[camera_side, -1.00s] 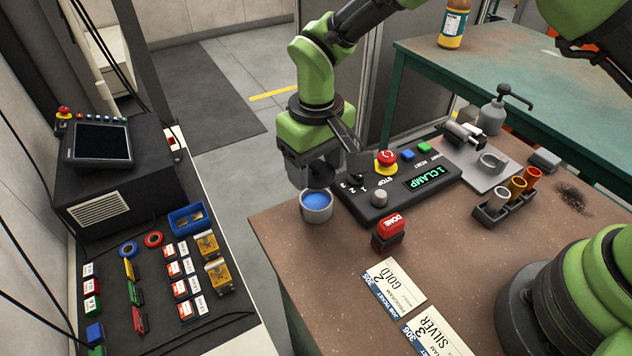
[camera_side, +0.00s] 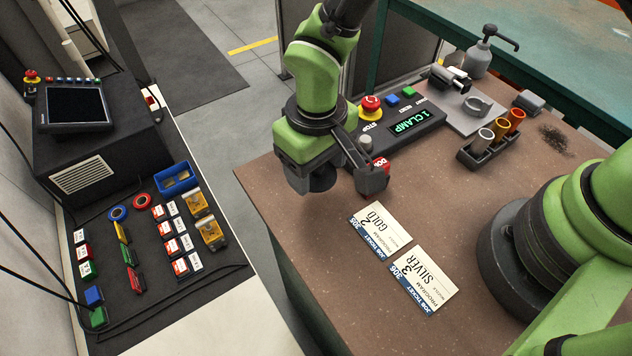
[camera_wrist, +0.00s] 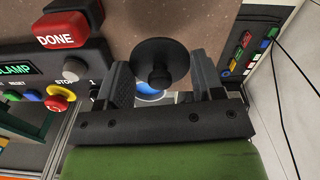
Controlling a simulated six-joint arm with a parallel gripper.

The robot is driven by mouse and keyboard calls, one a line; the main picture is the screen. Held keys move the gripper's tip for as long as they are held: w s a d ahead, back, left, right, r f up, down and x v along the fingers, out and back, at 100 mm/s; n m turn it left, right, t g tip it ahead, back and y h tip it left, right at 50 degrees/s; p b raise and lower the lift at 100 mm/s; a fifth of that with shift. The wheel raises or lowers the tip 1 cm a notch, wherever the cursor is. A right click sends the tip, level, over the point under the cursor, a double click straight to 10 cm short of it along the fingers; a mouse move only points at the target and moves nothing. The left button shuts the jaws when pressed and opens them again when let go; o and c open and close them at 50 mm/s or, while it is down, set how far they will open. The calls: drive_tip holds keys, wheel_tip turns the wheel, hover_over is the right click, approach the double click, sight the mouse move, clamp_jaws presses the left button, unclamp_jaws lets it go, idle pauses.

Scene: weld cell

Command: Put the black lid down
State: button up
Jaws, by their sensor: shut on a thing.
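The black lid (camera_wrist: 160,60) is a round dark disc with a knob. In the wrist view its knob is between the two fingers of my gripper (camera_wrist: 158,84). In the side view my gripper (camera_side: 338,184) is shut on the lid (camera_side: 320,180), which seems to be held above the brown table near its left edge. A blue patch (camera_wrist: 149,88), likely the contents of the grey cup, shows behind the knob in the wrist view. The cup is hidden behind my arm in the side view.
The red DONE block (camera_side: 381,162) is close behind my gripper, partly hidden. The clamp panel (camera_side: 405,128) is behind it. Two job tickets, gold (camera_side: 380,228) and silver (camera_side: 424,278), lie in front. Bare table (camera_side: 440,190) lies right of the gripper.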

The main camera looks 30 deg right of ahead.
sight(316, 196)
drive_tip(key=shift+f, duration=2.35)
drive_tip(key=shift+f, duration=0.2)
drive_tip(key=o, duration=0.9)
drive_tip(key=shift+r, duration=0.15)
